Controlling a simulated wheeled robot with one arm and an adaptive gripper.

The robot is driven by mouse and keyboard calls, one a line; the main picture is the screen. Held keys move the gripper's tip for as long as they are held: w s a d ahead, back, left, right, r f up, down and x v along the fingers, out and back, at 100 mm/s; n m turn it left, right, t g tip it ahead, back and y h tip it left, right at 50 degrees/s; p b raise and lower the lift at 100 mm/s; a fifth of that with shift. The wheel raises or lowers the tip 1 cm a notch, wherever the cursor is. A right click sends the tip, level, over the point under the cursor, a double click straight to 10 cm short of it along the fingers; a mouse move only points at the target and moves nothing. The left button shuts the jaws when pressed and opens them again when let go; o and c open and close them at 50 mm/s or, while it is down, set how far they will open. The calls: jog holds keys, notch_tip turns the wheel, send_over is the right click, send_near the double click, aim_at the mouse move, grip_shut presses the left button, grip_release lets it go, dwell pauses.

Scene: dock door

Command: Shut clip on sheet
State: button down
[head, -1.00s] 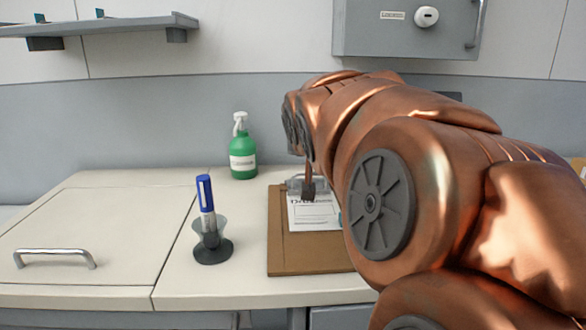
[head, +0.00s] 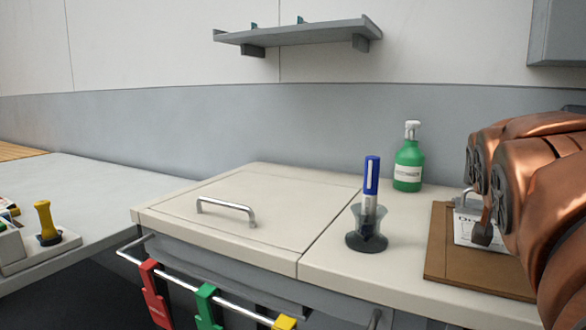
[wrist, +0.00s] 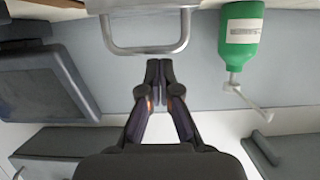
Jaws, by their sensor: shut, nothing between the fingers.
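The brown clipboard (head: 440,262) lies on the counter at the right edge of the head view, partly hidden by my arm. A white printed sheet (head: 465,228) lies on it. The metal clip (head: 466,200) is at the board's far edge, mostly hidden behind my arm; I cannot tell whether it grips the sheet. A metal loop (wrist: 147,50), probably the clip's, stands out in the wrist view beyond my fingertips. My gripper (wrist: 158,66) is shut and empty; in the head view its dark tip (head: 482,235) is over the sheet.
A green spray bottle (head: 409,165) stands behind the clipboard. A blue marker (head: 371,180) stands in a dark holder (head: 366,242) to its left. A counter lid with a handle (head: 227,207), a rail with coloured tags (head: 152,290) and a wall shelf (head: 300,35) are further left.

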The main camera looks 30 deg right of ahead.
aim_at(477, 209)
jog(key=shift+s+a, duration=0.1)
dwell(0.7)
notch_tip(477, 209, up, 10)
dwell(0.8)
dwell(0.6)
